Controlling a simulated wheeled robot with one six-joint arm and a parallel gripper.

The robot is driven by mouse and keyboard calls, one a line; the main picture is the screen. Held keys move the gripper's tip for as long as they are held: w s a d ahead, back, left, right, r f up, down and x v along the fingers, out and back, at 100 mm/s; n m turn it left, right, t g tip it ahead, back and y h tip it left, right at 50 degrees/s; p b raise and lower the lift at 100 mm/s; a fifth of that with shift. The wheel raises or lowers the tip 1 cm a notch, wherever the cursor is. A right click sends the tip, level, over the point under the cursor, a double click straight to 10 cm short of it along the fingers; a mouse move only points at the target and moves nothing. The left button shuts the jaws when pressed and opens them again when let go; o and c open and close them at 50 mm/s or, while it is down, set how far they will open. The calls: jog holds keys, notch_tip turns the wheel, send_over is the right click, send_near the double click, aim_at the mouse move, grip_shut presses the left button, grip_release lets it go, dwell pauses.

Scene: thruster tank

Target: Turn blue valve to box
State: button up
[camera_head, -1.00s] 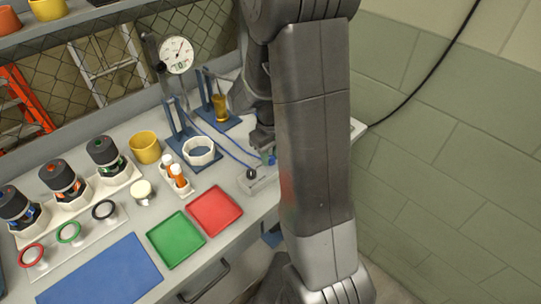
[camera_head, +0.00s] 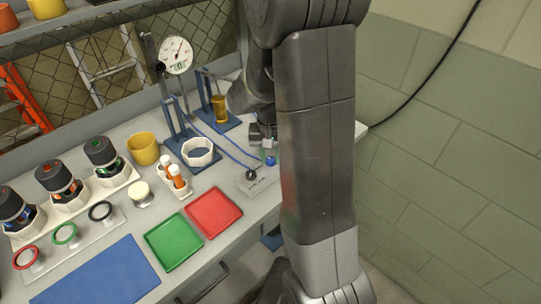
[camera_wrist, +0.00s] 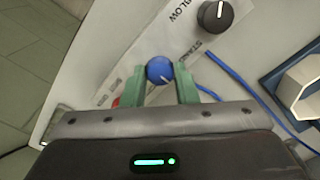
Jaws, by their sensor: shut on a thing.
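The blue valve (camera_wrist: 159,70) is a round blue knob with a white pointer mark, on a pale control panel (camera_wrist: 130,45). It also shows in the head view (camera_head: 271,161), close to my arm. My gripper (camera_wrist: 160,80) has its two green fingers on either side of the knob and is shut on it. In the head view my gripper (camera_head: 269,150) is at the panel's far end, partly hidden by my arm. A black knob (camera_wrist: 215,15) sits beside the blue one on the panel. I cannot pick out a box that belongs to the valve.
A white hexagonal ring (camera_head: 198,154) and blue stands with a dial gauge (camera_head: 176,54) are left of my gripper. A blue tube (camera_wrist: 232,76) runs close to the valve. Red (camera_head: 214,212) and green (camera_head: 174,242) trays lie nearer. My arm hides the bench's right side.

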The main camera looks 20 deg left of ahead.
aim_at(270, 159)
dwell(0.5)
jog(key=o, duration=1)
notch_tip(270, 159, up, 14)
jog(key=shift+f, duration=0.1)
jog(key=shift+f, duration=0.15)
notch_tip(270, 159, down, 14)
jog(key=shift+r, duration=0.25)
dwell(0.5)
